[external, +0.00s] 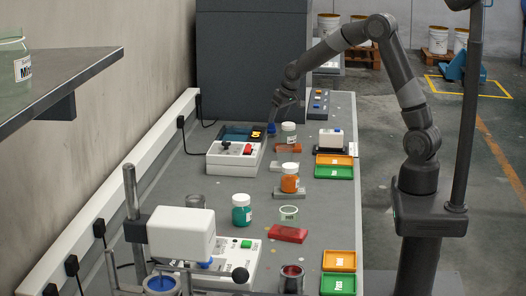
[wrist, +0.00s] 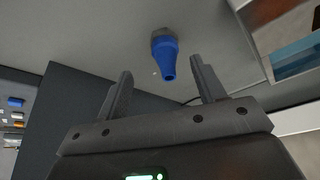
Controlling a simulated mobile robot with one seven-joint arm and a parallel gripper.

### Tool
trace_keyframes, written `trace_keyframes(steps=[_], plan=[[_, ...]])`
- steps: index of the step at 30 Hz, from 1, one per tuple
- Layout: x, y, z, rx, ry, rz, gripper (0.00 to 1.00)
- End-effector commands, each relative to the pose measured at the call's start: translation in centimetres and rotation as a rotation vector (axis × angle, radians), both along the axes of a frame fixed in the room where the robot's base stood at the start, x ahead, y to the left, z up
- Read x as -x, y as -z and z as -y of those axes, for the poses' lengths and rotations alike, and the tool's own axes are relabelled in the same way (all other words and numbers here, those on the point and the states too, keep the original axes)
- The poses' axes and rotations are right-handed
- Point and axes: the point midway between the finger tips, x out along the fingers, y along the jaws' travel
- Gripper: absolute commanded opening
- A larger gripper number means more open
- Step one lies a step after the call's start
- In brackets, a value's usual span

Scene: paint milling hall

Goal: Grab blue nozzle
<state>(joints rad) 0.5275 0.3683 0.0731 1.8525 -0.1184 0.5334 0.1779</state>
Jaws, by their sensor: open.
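The blue nozzle (wrist: 165,54) shows in the wrist view with a grey base and a tapered blue tip. It sits on the grey surface just beyond the fingertips, roughly between them and nearer the right one. In the external view a small blue piece (external: 271,128), probably the same nozzle, shows right below my gripper (external: 276,116) at the far part of the bench. In the wrist view the two fingers of my gripper (wrist: 161,68) are apart, with nothing held between them. The external view is too small to show the fingers clearly.
A white device with red and black knobs (external: 233,158) stands left of my gripper. A white-lidded jar (external: 289,133) stands close on its right. A tall dark cabinet (external: 240,60) rises behind. Orange (external: 334,160) and green trays (external: 334,172) lie along the bench's right edge.

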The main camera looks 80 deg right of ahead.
Motion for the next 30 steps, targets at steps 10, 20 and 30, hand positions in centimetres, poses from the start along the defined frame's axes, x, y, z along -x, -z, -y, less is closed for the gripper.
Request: trace_keyframes(steps=[10, 20, 30], plan=[[-1.5, 3.4, 0.0, -0.002, -0.002, -0.002, 0.63], [-2.3, 5.4, 0.5, 0.0, 0.0, 0.001, 0.63], [-2.3, 5.4, 0.5, 0.0, 0.0, 0.0, 0.46]])
